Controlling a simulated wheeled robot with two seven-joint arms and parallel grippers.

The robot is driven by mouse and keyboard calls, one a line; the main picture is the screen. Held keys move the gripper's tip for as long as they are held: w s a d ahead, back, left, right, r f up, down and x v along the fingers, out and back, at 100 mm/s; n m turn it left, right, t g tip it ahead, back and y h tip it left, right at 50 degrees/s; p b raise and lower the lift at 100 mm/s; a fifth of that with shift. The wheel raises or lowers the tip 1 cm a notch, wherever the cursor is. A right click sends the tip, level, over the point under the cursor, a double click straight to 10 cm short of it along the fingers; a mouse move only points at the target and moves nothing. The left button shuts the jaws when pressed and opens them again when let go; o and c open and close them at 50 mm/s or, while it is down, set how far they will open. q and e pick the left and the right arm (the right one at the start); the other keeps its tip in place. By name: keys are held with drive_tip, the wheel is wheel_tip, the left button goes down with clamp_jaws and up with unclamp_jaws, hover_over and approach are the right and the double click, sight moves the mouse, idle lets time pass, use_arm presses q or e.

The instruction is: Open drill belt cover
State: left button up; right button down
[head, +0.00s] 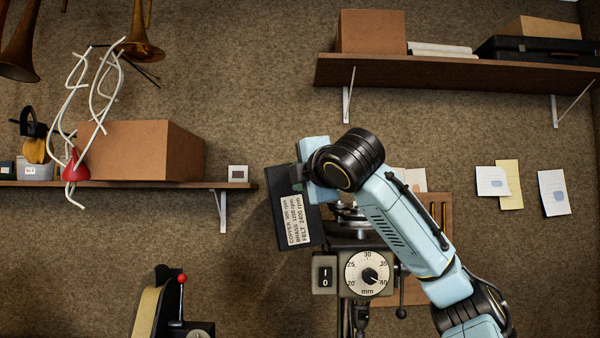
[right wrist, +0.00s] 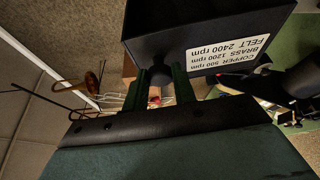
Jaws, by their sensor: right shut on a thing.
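The drill belt cover (head: 280,215) is a black box with a white speed label. In the head view it hangs tilted at the left of the drill head (head: 367,275), with metallic pulley parts (head: 347,214) showing to its right. My right gripper (head: 297,182) is at the cover's upper right edge, largely hidden by my wrist. In the right wrist view the cover (right wrist: 165,32) fills the top, and the green fingers of my right gripper (right wrist: 161,78) are shut on a dark round knob (right wrist: 160,76) on it. My left gripper is not in view.
A left shelf (head: 120,185) holds a cardboard box (head: 150,150) and a red-based stand with white tubes (head: 75,165). An upper right shelf (head: 450,72) holds boxes and a black case. A red-knobbed lever machine (head: 170,305) stands lower left. The wall between it and the drill is clear.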

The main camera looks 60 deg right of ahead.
drive_tip(key=shift+w+a, duration=0.1)
drive_tip(key=shift+w, duration=0.05)
idle(0.3)
drive_tip(key=c, duration=1.1)
unclamp_jaws()
drive_tip(key=shift+c, duration=0.2)
drive_tip(key=f+b+v, duration=0.1)
drive_tip(key=b+v, duration=0.1)
drive_tip(key=v, duration=1.1)
drive_tip(key=shift+r, duration=0.5)
drive_tip(key=shift+a, duration=0.1)
